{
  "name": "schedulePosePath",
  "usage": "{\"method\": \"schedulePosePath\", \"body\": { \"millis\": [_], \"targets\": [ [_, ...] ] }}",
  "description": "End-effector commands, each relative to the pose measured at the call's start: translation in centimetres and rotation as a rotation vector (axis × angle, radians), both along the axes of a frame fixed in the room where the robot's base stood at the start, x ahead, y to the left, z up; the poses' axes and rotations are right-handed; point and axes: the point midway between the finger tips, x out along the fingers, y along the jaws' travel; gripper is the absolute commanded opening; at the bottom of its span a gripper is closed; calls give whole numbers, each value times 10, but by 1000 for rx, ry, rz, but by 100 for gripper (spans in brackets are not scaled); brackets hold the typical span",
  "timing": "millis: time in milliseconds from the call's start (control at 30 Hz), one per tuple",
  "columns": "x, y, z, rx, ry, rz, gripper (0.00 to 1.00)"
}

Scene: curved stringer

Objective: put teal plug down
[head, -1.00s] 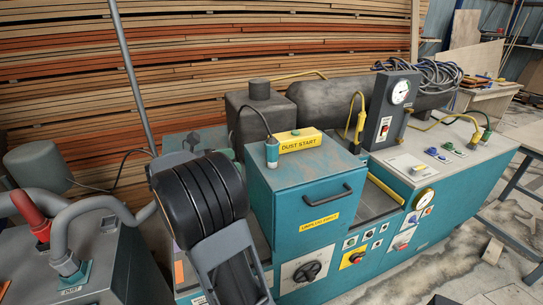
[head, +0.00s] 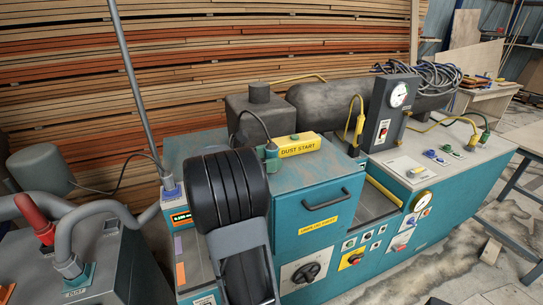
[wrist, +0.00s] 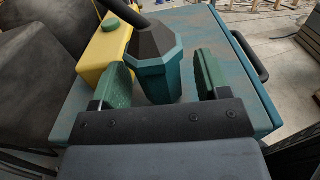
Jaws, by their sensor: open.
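The teal plug (wrist: 160,78) stands upright on the teal cabinet top, with a dark faceted collar and a dark cable rising from it. In the wrist view it is between the two green finger pads of my gripper (wrist: 162,82), with a gap visible at the right pad. The left pad is close to it, and I cannot tell whether they touch. My gripper is open. In the head view the plug (head: 271,148) is beside the yellow DUST START box (head: 299,145), partly covered by my gripper (head: 270,155).
The teal cabinet (head: 312,205) has a dark handle (head: 327,199) in front. A blue plug (head: 171,189) with a cable is at the left panel. A gauge post (head: 390,112) stands to the right. Red and grey hoses (head: 95,208) are at the left. The cabinet top behind the plug is partly clear.

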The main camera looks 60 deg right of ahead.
Motion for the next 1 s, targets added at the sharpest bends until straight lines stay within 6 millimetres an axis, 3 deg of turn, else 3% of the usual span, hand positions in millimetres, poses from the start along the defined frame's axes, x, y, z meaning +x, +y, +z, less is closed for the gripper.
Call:
{"method": "schedulePosePath", "body": {
  "millis": [333,900,1000],
  "targets": [
    [-3,-4,0,1,-1,1,68],
    [-3,-4,0,0,-1,1,14],
    [-3,-4,0,-1,-1,1,9]
  ]
}}
